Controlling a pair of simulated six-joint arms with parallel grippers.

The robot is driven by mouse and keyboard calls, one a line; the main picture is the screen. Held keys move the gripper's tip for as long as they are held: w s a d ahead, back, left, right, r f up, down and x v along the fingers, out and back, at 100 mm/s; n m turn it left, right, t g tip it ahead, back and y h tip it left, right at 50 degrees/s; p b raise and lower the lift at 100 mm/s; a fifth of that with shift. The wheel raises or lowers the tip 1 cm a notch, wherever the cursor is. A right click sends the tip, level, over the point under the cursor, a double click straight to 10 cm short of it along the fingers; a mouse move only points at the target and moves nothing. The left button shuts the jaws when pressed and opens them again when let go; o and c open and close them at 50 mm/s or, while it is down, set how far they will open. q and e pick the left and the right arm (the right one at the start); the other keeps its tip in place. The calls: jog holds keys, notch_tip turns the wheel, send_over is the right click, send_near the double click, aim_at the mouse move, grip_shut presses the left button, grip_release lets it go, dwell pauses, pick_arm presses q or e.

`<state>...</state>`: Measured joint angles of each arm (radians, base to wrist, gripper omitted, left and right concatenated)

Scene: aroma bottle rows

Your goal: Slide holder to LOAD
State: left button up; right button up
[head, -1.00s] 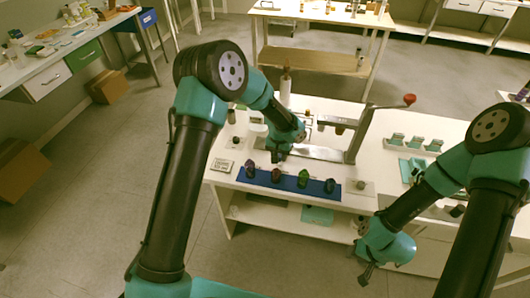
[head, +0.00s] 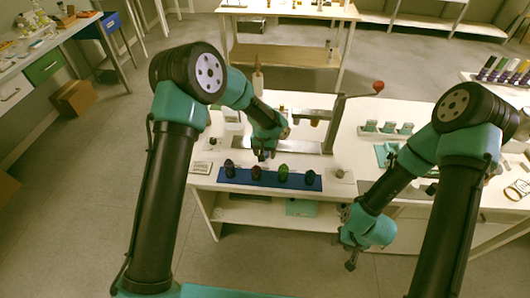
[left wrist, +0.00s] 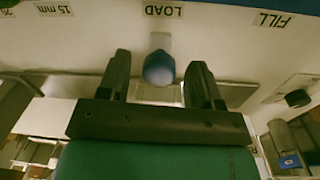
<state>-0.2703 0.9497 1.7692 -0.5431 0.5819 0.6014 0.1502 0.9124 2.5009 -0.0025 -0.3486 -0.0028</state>
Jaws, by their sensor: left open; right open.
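My left gripper (head: 263,156) hangs over the white workbench (head: 343,190), just behind the blue strip with dark bottles. In the left wrist view its two fingers stand apart, with a round blue knob (left wrist: 159,68) between them in the picture. I see no clear contact with the knob. A pale tab (left wrist: 160,42) shows at the knob, close to the LOAD label (left wrist: 164,11). The FILL label (left wrist: 273,20) is farther right. Which part is the holder's body is hard to tell. My right gripper (head: 350,264) hangs low in front of the bench, open and empty.
The blue strip (head: 240,178) carries several dark bottles at the bench's front. A metal press with a red-knobbed lever (head: 378,86) stands behind, right of my left gripper.

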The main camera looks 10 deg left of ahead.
pick_arm(q)
jog(key=shift+r, duration=0.15)
notch_tip(320, 180, up, 17)
jog(key=shift+a, duration=0.45)
dwell(0.4)
